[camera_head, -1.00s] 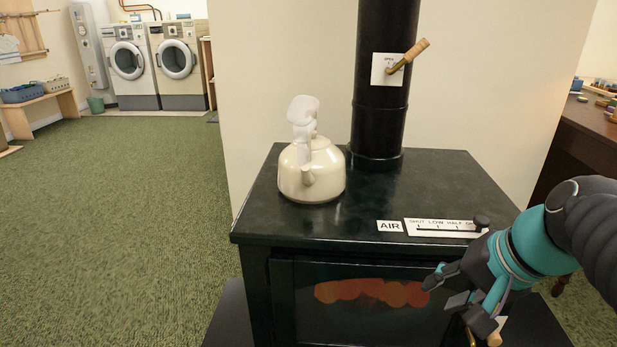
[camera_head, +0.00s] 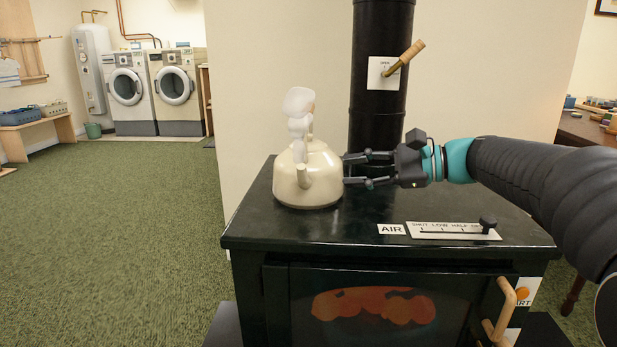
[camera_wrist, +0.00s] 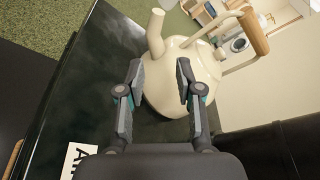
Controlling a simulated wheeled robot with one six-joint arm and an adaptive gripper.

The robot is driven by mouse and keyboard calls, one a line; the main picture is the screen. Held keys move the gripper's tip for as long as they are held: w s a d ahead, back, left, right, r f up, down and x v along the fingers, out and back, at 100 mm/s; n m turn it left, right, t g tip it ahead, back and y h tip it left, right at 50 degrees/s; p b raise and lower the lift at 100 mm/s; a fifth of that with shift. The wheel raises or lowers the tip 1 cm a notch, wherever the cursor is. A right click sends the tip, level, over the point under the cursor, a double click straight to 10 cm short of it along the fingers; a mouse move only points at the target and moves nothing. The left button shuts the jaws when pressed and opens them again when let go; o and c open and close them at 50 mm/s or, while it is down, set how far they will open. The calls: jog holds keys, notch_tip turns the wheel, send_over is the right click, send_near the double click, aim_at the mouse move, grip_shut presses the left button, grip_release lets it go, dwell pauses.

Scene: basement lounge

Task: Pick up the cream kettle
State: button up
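The cream kettle (camera_head: 307,175) stands upright on the left part of the dark stove top (camera_head: 400,211). A pale shape rises above it in the head view. In the wrist view the kettle (camera_wrist: 183,88) shows its spout and a handle with a wooden grip (camera_wrist: 253,32). My gripper (camera_head: 352,170) is at the kettle's right side, level with its body, fingers pointing left at it. It is open; in the wrist view the fingers (camera_wrist: 158,82) are spread apart, with the kettle's body between and just beyond their tips. I cannot tell whether they touch it.
A black flue pipe (camera_head: 379,95) with a wooden-handled lever (camera_head: 406,58) rises behind my gripper. An air slider (camera_head: 453,230) lies on the stove's front right. A door handle (camera_head: 500,308) sticks out below.

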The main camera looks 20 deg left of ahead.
aim_at(304, 183)
jog(key=b+x, duration=0.1)
jog(key=x, duration=0.9)
jog(key=shift+a+f, duration=0.1)
jog(key=shift+a, duration=0.3)
grip_shut()
